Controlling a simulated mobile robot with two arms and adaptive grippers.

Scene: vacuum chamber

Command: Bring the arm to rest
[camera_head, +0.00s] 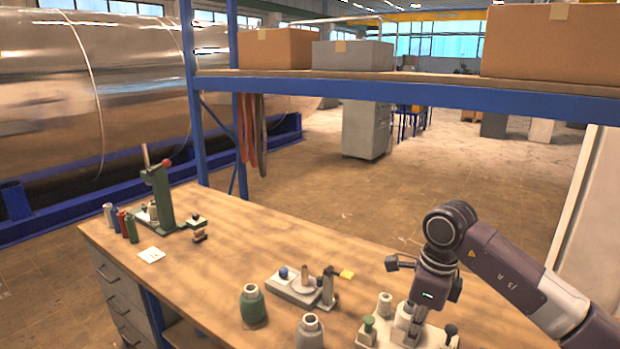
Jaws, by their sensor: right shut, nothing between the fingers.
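My right arm comes in from the right and bends down at a dark rounded wrist joint. My left gripper is not in view.
Close left of the gripper stand a grey bottle (309,333), a green bottle (253,308) and a small pale fixture (294,289). A green press (162,195) and several small cylinders stand far left. A blue-edged shelf (420,92) with boxes spans behind. The bench's middle left is clear.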

